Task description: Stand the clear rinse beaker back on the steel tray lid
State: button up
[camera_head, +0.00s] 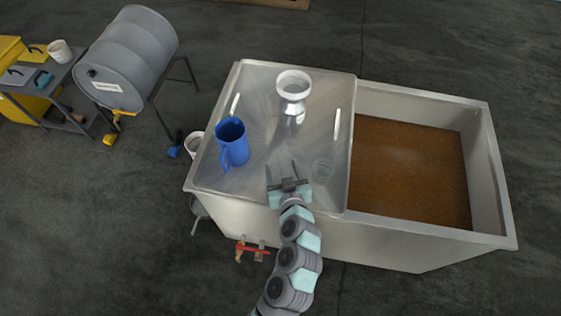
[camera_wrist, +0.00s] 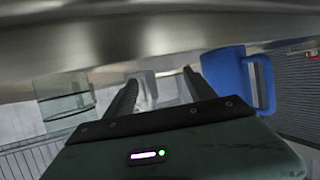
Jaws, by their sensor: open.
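The clear rinse beaker (camera_head: 323,170) is on the steel tray lid (camera_head: 263,100), near its front right part. It is faint and looks upright. In the wrist view, which looks upside down, the beaker (camera_wrist: 65,100) is at the left, outside my fingers. My gripper (camera_head: 281,169) is open and empty, low over the front of the lid, left of the beaker in the head view. Its fingers point toward the back of the lid and are apart from the beaker.
A blue jug (camera_head: 233,145) stands left of my gripper. A pale wide-rimmed vessel (camera_head: 292,92) stands at the back of the lid. Raised handles (camera_head: 337,124) lie along the lid's sides. To the right, the tank is open over brown liquid (camera_head: 408,170).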

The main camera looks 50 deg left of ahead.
jog(key=v, duration=0.9)
jog(key=shift+p, duration=0.35)
jog(key=shift+f, duration=0.1)
